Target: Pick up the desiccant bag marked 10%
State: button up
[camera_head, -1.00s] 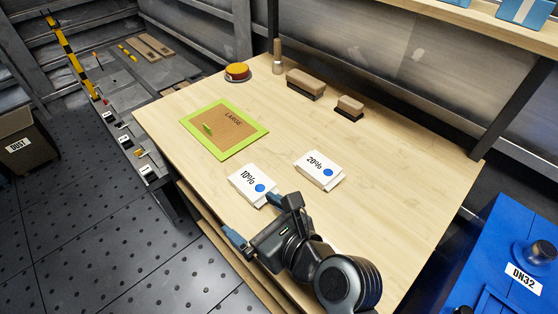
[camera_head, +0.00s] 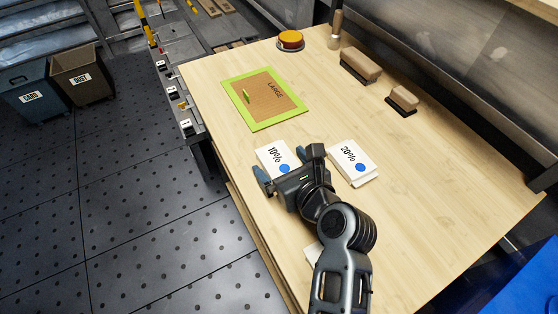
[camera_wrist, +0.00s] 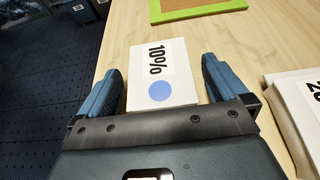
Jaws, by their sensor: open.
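The desiccant bag marked 10% (camera_head: 274,155) is a white flat packet with a blue dot, lying on the wooden table. In the wrist view the same 10% bag (camera_wrist: 172,72) lies ahead of and partly between the two blue fingers. My gripper (camera_head: 284,172) is open at the near end of that bag, and its body hides part of it. The wrist view shows the open fingers of my gripper (camera_wrist: 163,80) apart, one on each side of the bag's near end. Whether they touch it or how high they are, I cannot tell.
A white bag marked 20% (camera_head: 351,157) lies close to the right. A green-framed board marked LARGE (camera_head: 232,84) lies beyond. A red-yellow button (camera_head: 290,40) and two brown brushes (camera_head: 360,66) stand farther back. The table's right side is clear.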

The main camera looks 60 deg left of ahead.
jog(key=shift+a+f, duration=0.1)
jog(key=shift+a, duration=0.1)
jog(key=shift+c, duration=0.5)
jog(key=c, duration=1)
